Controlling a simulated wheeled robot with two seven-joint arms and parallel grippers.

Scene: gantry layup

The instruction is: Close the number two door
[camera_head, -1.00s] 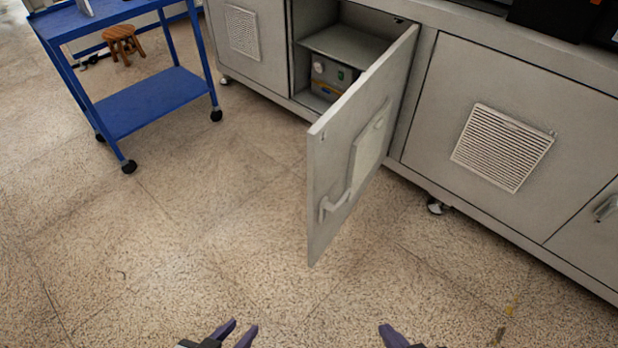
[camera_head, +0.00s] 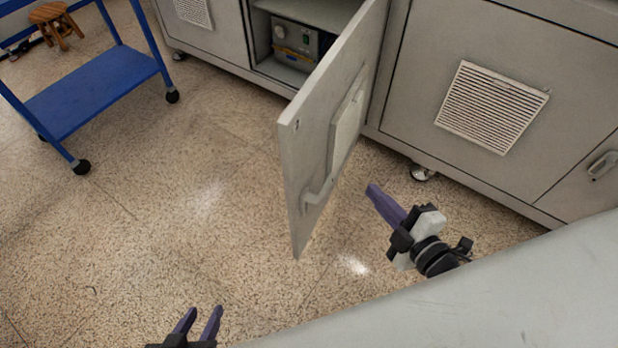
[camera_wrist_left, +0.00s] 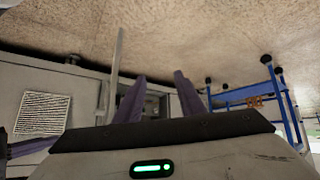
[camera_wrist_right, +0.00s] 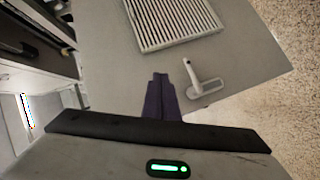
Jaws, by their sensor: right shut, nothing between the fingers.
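A grey cabinet door (camera_head: 330,125) with a vent panel and a lever handle (camera_head: 318,193) stands wide open, swung out from the cabinet. I see no number on it. My right gripper (camera_head: 373,190) is shut and empty, to the right of the door and apart from it in the head view. In the right wrist view, the door (camera_wrist_right: 240,65) and its handle (camera_wrist_right: 203,80) lie just beyond the shut fingers. My left gripper (camera_head: 200,322) is open and empty, low in the head view over the floor. The open door also shows edge-on in the left wrist view (camera_wrist_left: 115,75).
The open compartment holds a grey device (camera_head: 297,42). Closed cabinet doors (camera_head: 425,75) flank it. A blue wheeled cart (camera_head: 90,90) and a wooden stool (camera_head: 55,20) stand at the left. The floor between cart and door is clear.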

